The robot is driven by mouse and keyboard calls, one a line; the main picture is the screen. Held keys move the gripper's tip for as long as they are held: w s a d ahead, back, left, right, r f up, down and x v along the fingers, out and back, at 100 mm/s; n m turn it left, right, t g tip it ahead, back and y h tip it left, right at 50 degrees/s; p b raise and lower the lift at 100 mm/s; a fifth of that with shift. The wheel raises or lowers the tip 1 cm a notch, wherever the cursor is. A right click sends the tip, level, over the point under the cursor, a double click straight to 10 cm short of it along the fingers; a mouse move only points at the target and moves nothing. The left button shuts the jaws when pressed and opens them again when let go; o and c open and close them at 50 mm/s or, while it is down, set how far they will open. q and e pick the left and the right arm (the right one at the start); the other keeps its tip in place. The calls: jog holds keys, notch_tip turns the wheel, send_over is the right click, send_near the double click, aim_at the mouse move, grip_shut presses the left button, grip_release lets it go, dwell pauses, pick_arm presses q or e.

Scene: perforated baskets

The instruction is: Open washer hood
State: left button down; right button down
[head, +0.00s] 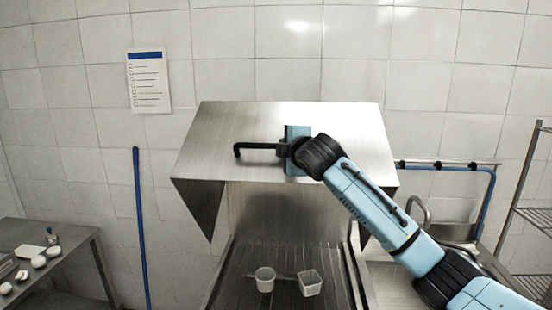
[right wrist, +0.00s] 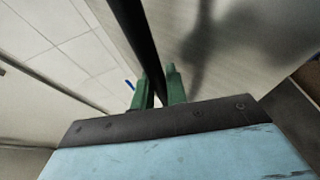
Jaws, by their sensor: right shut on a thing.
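The washer hood (head: 355,135) is a brushed steel cover, raised above the washer bed with a gap below its front edge. A black bar handle (head: 255,146) runs across its front face. My right gripper (head: 287,150) is at the right part of this handle. In the right wrist view its green fingers (right wrist: 160,88) are closed around the black handle bar (right wrist: 138,40), beside the hood's steel face (right wrist: 205,60). My left gripper is in neither view.
Two small perforated baskets, one on the left (head: 265,279) and one on the right (head: 309,282), stand on the ribbed washer bed (head: 235,285) under the hood. A steel table (head: 75,240) with small white items is at the left. A wire shelf (head: 537,215) stands at the right.

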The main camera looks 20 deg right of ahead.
jog(key=shift+r, duration=0.1)
jog(key=c, duration=1.4)
grip_release()
jog(key=shift+s, duration=0.1)
jog(key=shift+s, duration=0.2)
jog(key=s+r+b, duration=0.2)
jog(key=s+b, duration=0.1)
jog(key=s, duration=0.9)
jog(key=shift+s+a+r, duration=0.2)
jog(key=shift+s+a, duration=0.15)
jog(key=shift+a, duration=0.05)
